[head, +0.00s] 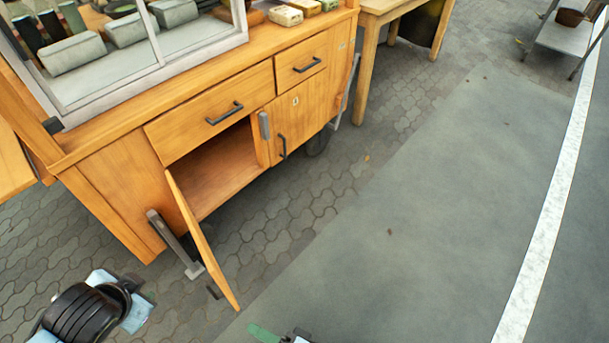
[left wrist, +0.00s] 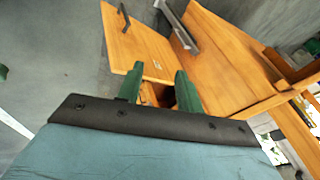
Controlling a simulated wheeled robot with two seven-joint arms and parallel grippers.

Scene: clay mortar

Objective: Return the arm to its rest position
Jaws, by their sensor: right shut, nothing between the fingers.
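My left arm (head: 85,312) comes in at the lower left of the head view; its fingers are not clear there. In the left wrist view my left gripper (left wrist: 160,75) shows two green fingers standing apart with nothing held between them. The wooden cart's open door (left wrist: 140,45) and body lie beyond the fingers. My right gripper (head: 265,333) shows only as a green fingertip at the bottom edge of the head view, to the right of the door. It is shut and empty, and most of it is cut off.
The wooden cart (head: 110,175) has its lower left door (head: 203,240) swung open toward me, with an open compartment (head: 215,170) behind it. Two drawers and a shut door stay closed. A wooden table (head: 368,70) stands behind. The grey pavement (head: 420,210) on the right is clear.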

